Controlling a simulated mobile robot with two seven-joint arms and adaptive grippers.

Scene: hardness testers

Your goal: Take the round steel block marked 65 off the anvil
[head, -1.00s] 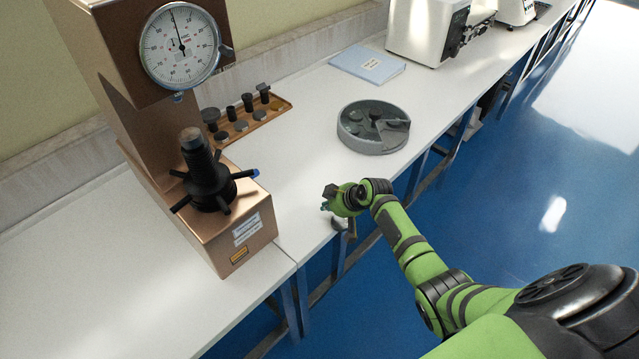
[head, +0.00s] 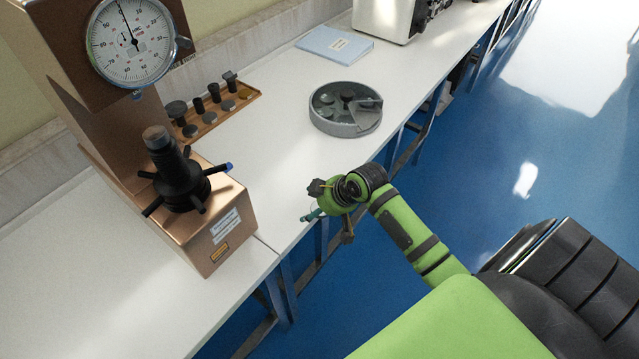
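The hardness tester (head: 215,240) stands at the left, copper-coloured, with a dial gauge (head: 130,42) on its head. Its black screw with a spoked handwheel (head: 180,185) rises from the base. A small round grey-brown piece (head: 157,136) sits on top of the screw, where the anvil is; I cannot read a 65 on it or separate block from anvil. My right gripper (head: 312,203) is at the bench's front edge, right of the tester and well apart from it. It is small and turned, so its opening is unclear. My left gripper is out of view.
A round grey compartment tray (head: 345,130) stands on the bench behind my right gripper. A tan rack (head: 222,120) with dark fittings and discs lies by the wall. A blue folder (head: 335,45) and a white machine (head: 385,18) stand farther back. The bench front left is clear.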

